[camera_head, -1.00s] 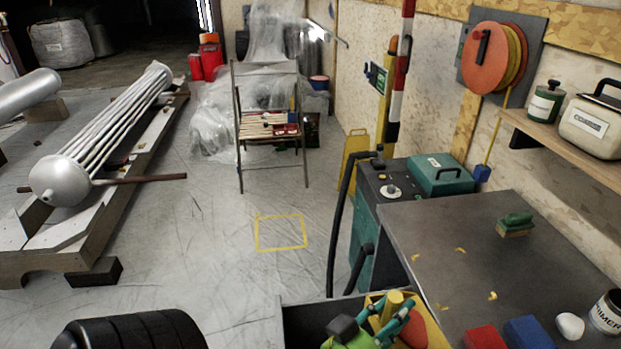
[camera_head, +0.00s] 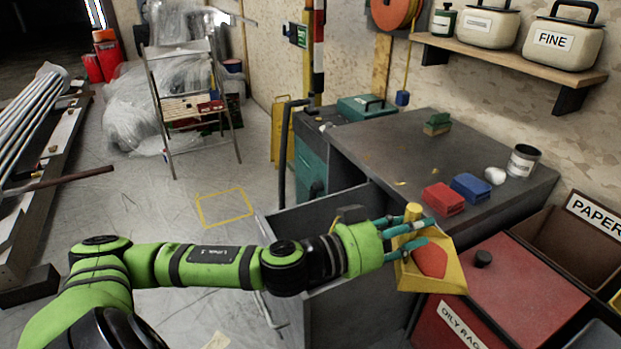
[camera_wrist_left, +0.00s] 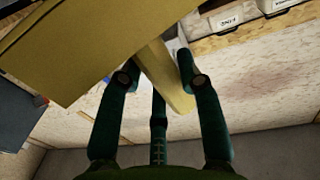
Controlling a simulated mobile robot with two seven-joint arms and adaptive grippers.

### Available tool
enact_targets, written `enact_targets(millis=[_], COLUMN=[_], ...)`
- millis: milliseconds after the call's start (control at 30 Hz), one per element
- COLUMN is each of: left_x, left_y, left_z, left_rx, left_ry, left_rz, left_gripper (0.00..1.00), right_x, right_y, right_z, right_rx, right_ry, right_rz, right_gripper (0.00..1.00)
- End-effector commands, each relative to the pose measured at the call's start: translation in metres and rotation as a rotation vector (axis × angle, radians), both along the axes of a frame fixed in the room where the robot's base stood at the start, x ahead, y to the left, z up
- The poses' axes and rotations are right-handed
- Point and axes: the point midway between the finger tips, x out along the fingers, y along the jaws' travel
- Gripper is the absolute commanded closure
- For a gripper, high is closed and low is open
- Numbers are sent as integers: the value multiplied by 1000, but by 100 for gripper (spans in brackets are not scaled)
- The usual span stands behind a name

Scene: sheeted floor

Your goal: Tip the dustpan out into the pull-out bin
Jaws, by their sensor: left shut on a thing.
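The yellow dustpan (camera_head: 452,279) is in my left gripper (camera_head: 408,232), whose teal fingers are shut around its handle. A red-orange lump (camera_head: 431,260) shows in the pan, which looks tilted towards the camera. In the left wrist view the handle (camera_wrist_left: 165,77) sits between the fingers and the pan (camera_wrist_left: 75,50) fills the upper left. The grey pull-out bin (camera_head: 318,212) stands open at the bench front. The pan appears to the right of it, near the bench edge. My arm hides much of the bin's inside. My right gripper is out of view.
The grey bench (camera_head: 400,150) holds a red block (camera_head: 443,199), a blue block (camera_head: 471,187), a white lump, a tin (camera_head: 523,160) and a green brush (camera_head: 437,124). A red oily-rag bin (camera_head: 530,285) and a brown paper bin (camera_head: 575,245) stand at right.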

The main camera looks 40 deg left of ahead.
Motion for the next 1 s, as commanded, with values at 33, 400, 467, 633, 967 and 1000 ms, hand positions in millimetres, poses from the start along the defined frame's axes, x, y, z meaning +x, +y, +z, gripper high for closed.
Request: enact_targets(millis=[33, 400, 467, 633, 967, 1000], left_x=[10, 28, 24, 11, 7, 7], left_y=[20, 146, 168, 211, 223, 223], left_z=[-15, 27, 35, 54, 66, 66], left_rx=[18, 6, 5, 4, 8, 10], left_ry=[-13, -15, -15, -5, 5, 9], left_rz=[16, 271, 327, 442, 477, 476], left_gripper=[100, 100, 100, 100, 100, 100], right_x=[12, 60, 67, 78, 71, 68], right_y=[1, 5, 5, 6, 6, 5], right_z=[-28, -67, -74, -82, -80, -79], right_rx=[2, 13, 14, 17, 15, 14], right_ry=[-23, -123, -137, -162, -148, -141], right_rz=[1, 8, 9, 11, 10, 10], right_gripper=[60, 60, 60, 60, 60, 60])
